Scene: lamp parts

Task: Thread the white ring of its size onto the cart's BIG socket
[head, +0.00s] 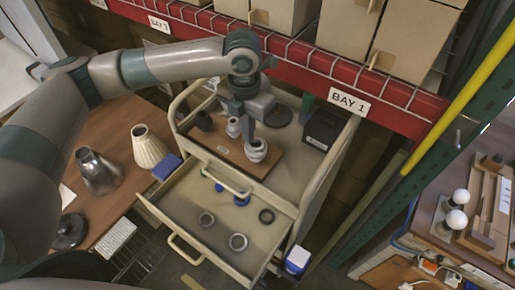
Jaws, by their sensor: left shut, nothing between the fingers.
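The beige cart (328,160) stands in the middle with its top drawer (180,207) pulled open. A brown board on the cart top (222,150) carries a large white socket (257,151), a smaller white socket (233,127) and a dark socket (204,121). The large one has pale banded shapes around it; I cannot tell whether a ring is on it. Pale rings (206,219) (238,242) and a darker ring (266,216) lie in the drawer. My left gripper (250,134) points down just above and behind the large socket, shut and empty. My right gripper is out of view.
Blue rings (242,200) also lie in the drawer. A black box (321,130) stands at the cart's right edge. A red shelf beam (300,67) runs behind. A wooden table at left holds a cream shade (148,147) and a metal shade (98,172).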

